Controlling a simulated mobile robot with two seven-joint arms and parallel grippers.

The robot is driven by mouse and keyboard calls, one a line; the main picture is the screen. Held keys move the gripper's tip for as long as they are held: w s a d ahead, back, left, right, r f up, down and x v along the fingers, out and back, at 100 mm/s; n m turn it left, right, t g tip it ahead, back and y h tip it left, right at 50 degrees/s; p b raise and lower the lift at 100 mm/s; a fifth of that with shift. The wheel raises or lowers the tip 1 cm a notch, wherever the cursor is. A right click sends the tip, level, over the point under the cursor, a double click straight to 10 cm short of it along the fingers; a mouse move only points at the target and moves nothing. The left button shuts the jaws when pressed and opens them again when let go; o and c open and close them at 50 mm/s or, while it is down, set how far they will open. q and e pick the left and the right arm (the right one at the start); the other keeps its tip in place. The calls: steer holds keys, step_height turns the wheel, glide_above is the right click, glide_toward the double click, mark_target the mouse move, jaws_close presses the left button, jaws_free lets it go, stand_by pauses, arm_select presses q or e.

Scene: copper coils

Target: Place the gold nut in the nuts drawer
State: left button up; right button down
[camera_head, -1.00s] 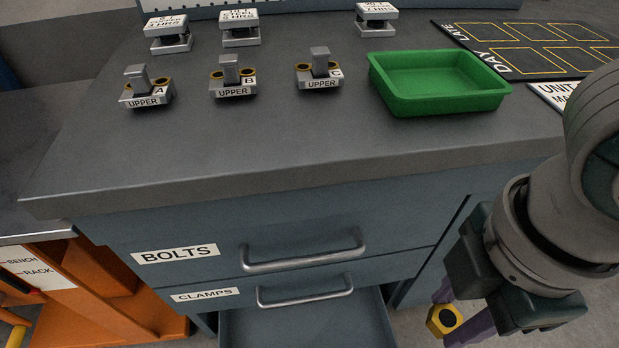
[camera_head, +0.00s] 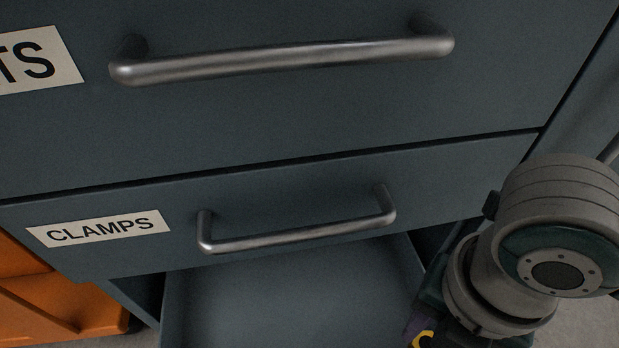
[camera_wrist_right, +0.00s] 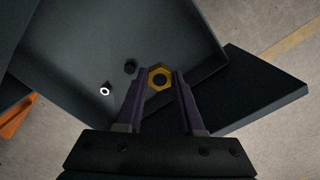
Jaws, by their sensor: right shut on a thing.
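The gold nut (camera_wrist_right: 160,79) is a hexagonal ring held between the two purple fingers of my right gripper (camera_wrist_right: 160,84) in the right wrist view. In the head view only a bit of the nut (camera_head: 424,339) shows at the bottom edge, beside my right wrist. An open drawer (camera_head: 290,290) is pulled out below the clamps drawer. Its label is not in view. In the right wrist view the nut appears over the right part of the open drawer (camera_wrist_right: 80,50). The height between them is hard to tell. My left gripper is not in view.
A dark nut (camera_wrist_right: 130,66) and a silver nut (camera_wrist_right: 105,90) lie in the open drawer. Above it are the shut clamps drawer (camera_head: 290,185) with its handle (camera_head: 300,235) and the drawer with the larger handle (camera_head: 285,58). An orange rack (camera_head: 60,310) stands at left.

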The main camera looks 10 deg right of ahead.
step_height(320, 180, down, 16)
steer(key=b, duration=1.2)
steer(key=shift+f, duration=0.15)
step_height(320, 180, down, 4)
steer(key=b, duration=0.4)
steer(key=shift+f, duration=0.15)
steer(key=c, duration=0.5)
jaws_free()
steer(key=shift+c, duration=0.2)
